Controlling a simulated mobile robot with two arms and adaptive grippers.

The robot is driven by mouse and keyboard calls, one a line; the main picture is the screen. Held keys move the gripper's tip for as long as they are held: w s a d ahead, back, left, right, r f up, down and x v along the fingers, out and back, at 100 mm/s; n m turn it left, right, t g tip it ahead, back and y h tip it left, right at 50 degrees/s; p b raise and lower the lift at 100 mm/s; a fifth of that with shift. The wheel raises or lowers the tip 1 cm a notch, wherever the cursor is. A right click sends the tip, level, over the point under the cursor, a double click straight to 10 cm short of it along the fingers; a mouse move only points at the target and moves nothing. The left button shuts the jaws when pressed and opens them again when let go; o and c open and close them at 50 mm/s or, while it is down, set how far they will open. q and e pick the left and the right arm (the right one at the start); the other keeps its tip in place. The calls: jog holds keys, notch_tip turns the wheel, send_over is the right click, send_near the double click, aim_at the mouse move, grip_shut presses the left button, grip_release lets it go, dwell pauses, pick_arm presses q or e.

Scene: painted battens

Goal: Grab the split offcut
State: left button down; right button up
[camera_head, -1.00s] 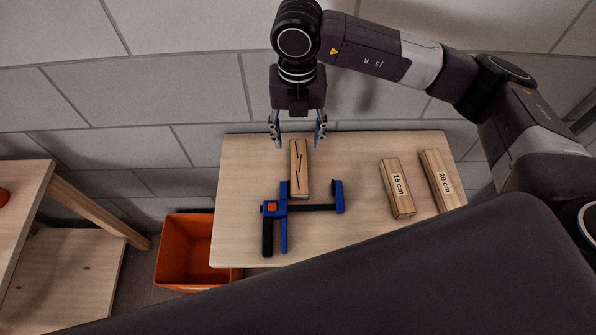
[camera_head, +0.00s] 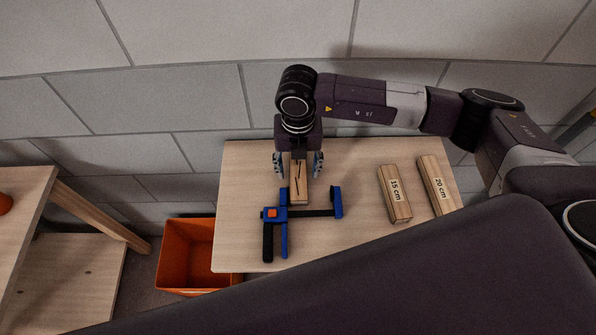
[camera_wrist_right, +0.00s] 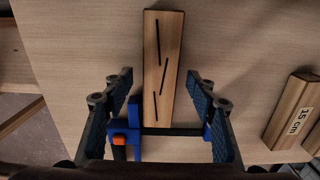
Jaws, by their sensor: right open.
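The split offcut (camera_head: 299,184) is a short wooden block with dark crack lines on its top. It lies on the light wooden table beside the blue clamp, its near end at the clamp's bar. It also shows in the right wrist view (camera_wrist_right: 163,65), between and beyond the fingertips. My right gripper (camera_head: 298,168) is open, with one finger on each side of the offcut in the head view. In the right wrist view the fingers (camera_wrist_right: 160,80) stand apart from the block with nothing held. My left gripper is not in view.
A blue clamp (camera_head: 306,213) with an orange button lies against the offcut's near end. Blocks marked 15 cm (camera_head: 395,194) and 20 cm (camera_head: 437,186) lie at the right of the table (camera_head: 350,248). An orange bin (camera_head: 186,256) stands below left. A wooden stand (camera_head: 70,260) is further left.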

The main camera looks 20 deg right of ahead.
jog(key=shift+c, duration=0.3)
jog(key=c, duration=1.2)
jog(key=shift+r, duration=0.1)
jog(key=shift+c, duration=0.2)
